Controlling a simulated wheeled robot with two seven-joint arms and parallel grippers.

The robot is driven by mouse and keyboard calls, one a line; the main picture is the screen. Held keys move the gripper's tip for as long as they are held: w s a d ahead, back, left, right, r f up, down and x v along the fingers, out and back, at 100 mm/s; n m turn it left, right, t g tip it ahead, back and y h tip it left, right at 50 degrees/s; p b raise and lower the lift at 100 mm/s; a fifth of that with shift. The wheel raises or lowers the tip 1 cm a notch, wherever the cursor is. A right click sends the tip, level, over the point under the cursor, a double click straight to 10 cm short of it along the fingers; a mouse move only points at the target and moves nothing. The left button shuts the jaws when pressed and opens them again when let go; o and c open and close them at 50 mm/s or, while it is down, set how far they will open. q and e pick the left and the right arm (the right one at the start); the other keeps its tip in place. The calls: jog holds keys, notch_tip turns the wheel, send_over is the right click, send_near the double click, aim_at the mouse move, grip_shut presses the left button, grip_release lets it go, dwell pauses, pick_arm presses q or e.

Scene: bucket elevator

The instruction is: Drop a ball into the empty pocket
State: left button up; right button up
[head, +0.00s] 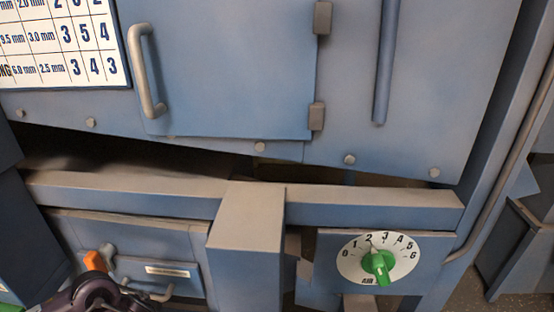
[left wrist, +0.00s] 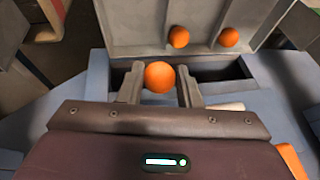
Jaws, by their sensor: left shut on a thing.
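In the left wrist view my left gripper (left wrist: 160,82) is shut on an orange ball (left wrist: 159,77), held between its two grey fingertips. Beyond it stands a grey sloped piece with upright dividers (left wrist: 213,22). Two other orange balls rest against it, one near the middle (left wrist: 179,37) and one to the right (left wrist: 229,37). The stretch left of the middle ball (left wrist: 130,30) shows no ball. A dark slot lies below this piece, behind the held ball. In the head view only a dark part of my arm shows at the bottom left; no gripper shows there.
The head view shows the blue machine with a handled door (head: 230,70), a long ledge (head: 130,190), a jutting post (head: 247,225) and a green dial (head: 379,262). A drawer (head: 160,270) and an orange piece (head: 95,261) sit at lower left. Blue surfaces flank the slot.

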pick_arm(q)
jog(key=o, duration=0.6)
jog(key=shift+c, duration=0.2)
jog(key=o, duration=0.5)
pick_arm(e)
jog(key=shift+s+a, duration=0.2)
jog(key=shift+s, duration=0.65)
pick_arm(q)
jog(key=p+v, duration=0.3)
jog(key=v, duration=0.4)
jog(key=shift+s+r+p, duration=0.2)
jog(key=shift+r+p, duration=0.1)
jog(key=shift+r, duration=0.05)
pick_arm(e)
jog(key=r, duration=0.3)
jog(key=shift+w+d+r, duration=0.1)
jog(key=shift+w+r, duration=0.05)
jog(key=shift+w, duration=0.1)
